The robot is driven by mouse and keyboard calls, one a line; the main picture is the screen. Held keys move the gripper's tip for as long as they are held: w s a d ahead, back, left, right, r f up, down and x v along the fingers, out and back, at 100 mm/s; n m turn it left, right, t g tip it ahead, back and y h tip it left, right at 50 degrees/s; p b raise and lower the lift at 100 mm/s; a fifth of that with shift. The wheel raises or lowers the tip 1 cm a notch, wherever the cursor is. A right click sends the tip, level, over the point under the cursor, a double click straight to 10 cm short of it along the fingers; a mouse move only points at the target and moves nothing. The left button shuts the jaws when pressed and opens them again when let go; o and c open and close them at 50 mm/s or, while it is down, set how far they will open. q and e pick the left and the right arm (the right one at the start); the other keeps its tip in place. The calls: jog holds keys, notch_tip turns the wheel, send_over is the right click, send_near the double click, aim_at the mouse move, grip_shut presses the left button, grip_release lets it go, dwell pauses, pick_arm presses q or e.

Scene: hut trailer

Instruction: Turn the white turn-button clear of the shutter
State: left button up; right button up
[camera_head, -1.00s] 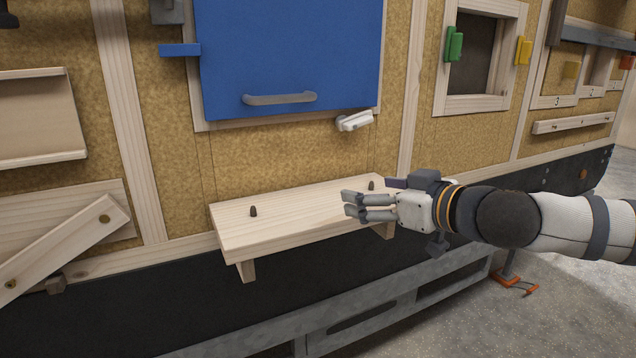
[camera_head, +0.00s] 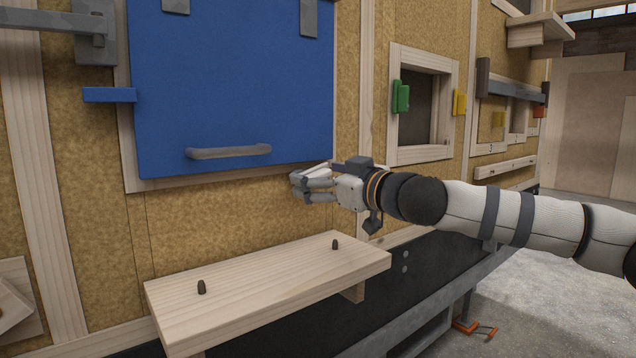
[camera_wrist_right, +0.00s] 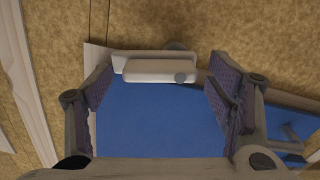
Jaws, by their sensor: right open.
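The blue shutter (camera_head: 235,85) hangs closed in its wooden frame, with a grey handle (camera_head: 229,152) near its bottom. In the right wrist view, the white turn-button (camera_wrist_right: 160,71) lies lengthwise along the shutter's edge, in front of the blue panel (camera_wrist_right: 150,125), with a round grey piece near one end. My right gripper (camera_head: 300,184) is at the shutter's lower right corner and largely hides the button in the head view. In the wrist view its two fingers are open, one on each side of the button; I cannot tell whether they touch it. My left gripper is not in view.
A wooden shelf (camera_head: 265,290) with two dark pegs juts out below the shutter. A blue tab (camera_head: 110,95) sticks out at the shutter's left. To the right is a framed opening with a green block (camera_head: 401,97) and a yellow block (camera_head: 460,102).

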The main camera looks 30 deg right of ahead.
jog(key=shift+r, duration=0.1)
jog(key=c, duration=1.2)
jog(key=shift+o, duration=0.2)
jog(key=shift+s+m+p, duration=0.1)
jog(key=shift+m+p, duration=0.3)
jog(key=shift+m, duration=0.4)
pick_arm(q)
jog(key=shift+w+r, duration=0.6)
pick_arm(e)
jog(key=shift+f+m, duration=0.3)
jog(key=shift+m, duration=0.4)
jog(key=o, duration=1.2)
jog(key=shift+c, duration=0.2)
